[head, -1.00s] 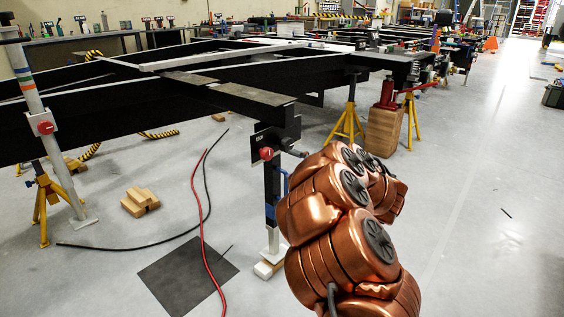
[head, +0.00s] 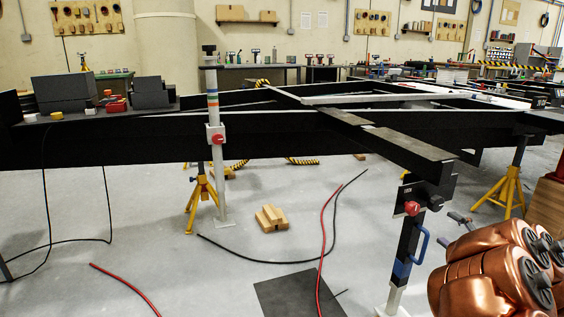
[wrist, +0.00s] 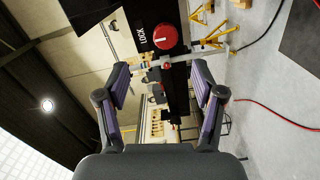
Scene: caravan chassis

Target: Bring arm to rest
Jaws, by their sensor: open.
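My gripper (wrist: 160,92) is open in the wrist view, its two fingers apart with nothing between them. Beyond the fingertips, a black plate marked LOCK with a red knob (wrist: 165,36) shows at the top middle. In the head view my copper-coloured arm (head: 495,270) is folded at the lower right; the gripper's fingers are not visible there. A support leg with a red knob (head: 412,208) and a blue handle stands just left of the arm.
The black caravan chassis (head: 100,145) spans the view, carried on yellow stands (head: 200,200). A white post (head: 214,150) with a red knob stands at left. Wood blocks (head: 271,218), a dark mat (head: 300,296) and red and black hoses (head: 325,230) lie on the floor.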

